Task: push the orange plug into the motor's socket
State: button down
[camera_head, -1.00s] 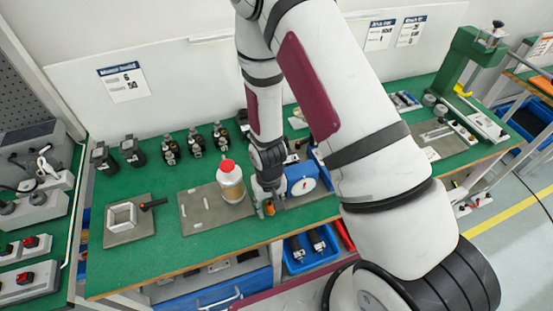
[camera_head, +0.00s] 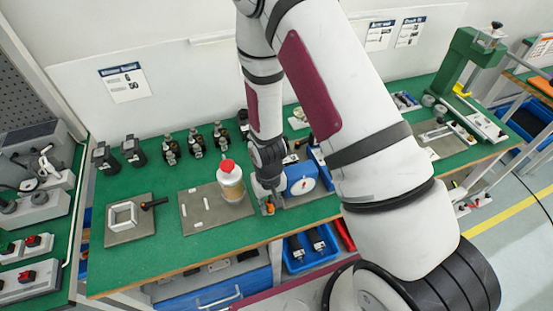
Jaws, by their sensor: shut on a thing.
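My gripper (camera_head: 267,203) is at the front middle of the green workbench, pointing down. It is shut on the orange plug (camera_head: 270,209), which shows as a small orange patch at the fingertips. The fingers and arm hide most of the plug. A blue block with a round white face (camera_head: 303,184) stands just right of the gripper. I cannot tell whether it is part of the motor. The motor's socket cannot be made out, nor whether the plug touches it.
A white bottle with a red cap (camera_head: 230,181) stands close left of my gripper on a grey mat (camera_head: 191,226). A white square frame (camera_head: 124,215) lies further left. Several dark devices (camera_head: 170,148) line the back. A green press (camera_head: 470,62) stands at right.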

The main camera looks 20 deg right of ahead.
jog(key=shift+r+p, duration=0.75)
jog(key=shift+r, duration=1.15)
jog(key=shift+r+p, duration=2.05)
jog(key=shift+r, duration=3.9)
jog(key=w+d+b, duration=0.5)
jog(key=w, duration=0.4)
jog(key=w+d+b, duration=0.5)
jog(key=w+d, duration=0.1)
jog(key=w, duration=0.4)
jog(key=shift+f+b, duration=0.15)
jog(key=shift+b, duration=0.2)
jog(key=shift+f, duration=0.1)
jog(key=shift+f+b, duration=0.5)
jog(key=shift+f, duration=0.8)
